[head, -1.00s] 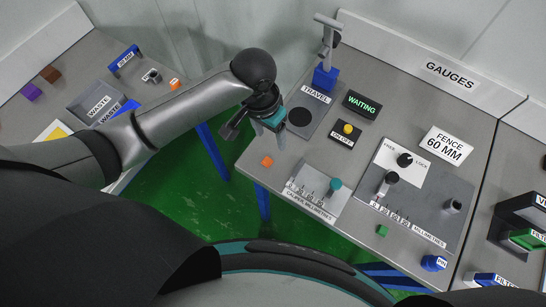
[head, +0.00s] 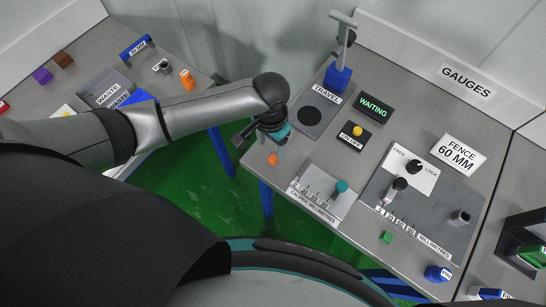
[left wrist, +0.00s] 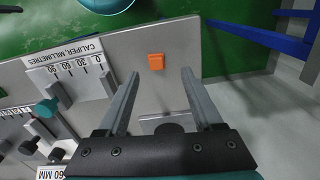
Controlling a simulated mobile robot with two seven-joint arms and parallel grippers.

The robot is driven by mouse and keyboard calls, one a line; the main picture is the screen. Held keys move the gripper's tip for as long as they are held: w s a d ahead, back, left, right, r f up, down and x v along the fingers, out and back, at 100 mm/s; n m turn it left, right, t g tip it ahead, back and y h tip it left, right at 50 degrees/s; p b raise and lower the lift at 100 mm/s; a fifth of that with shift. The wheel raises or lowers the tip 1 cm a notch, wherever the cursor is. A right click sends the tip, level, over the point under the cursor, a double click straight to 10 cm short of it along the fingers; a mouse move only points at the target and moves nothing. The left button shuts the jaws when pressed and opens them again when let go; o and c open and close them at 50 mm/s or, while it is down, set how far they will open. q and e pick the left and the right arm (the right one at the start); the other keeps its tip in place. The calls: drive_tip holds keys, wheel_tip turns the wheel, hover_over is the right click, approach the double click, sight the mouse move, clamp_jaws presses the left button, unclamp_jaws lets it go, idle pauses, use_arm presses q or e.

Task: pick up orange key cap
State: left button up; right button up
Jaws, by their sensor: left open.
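The orange key cap (head: 272,159) is a small block on the grey gauge table, near its front-left edge, left of the caliper plate. It also shows in the left wrist view (left wrist: 156,61). My left gripper (left wrist: 160,73) is open and empty. Its two fingers reach toward the cap, which appears between and slightly beyond the tips, apart from both. In the head view my left gripper (head: 268,148) is just above the cap, its fingers partly hidden by the wrist. My right gripper is in neither view.
The caliper plate (head: 318,197) with a teal knob lies beside the cap. The TRAVEL plate (head: 330,94) with a blue-based upright handle (head: 338,77) stands behind. Another orange object (head: 187,79) is on the left table. Between the tables is green floor.

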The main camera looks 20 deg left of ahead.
sight(273, 158)
use_arm(q)
drive_tip(key=f, duration=0.5)
drive_tip(key=shift+s+d+b, duration=0.1)
drive_tip(key=shift+d+b, duration=0.2)
drive_tip(key=shift+b, duration=0.1)
clamp_jaws()
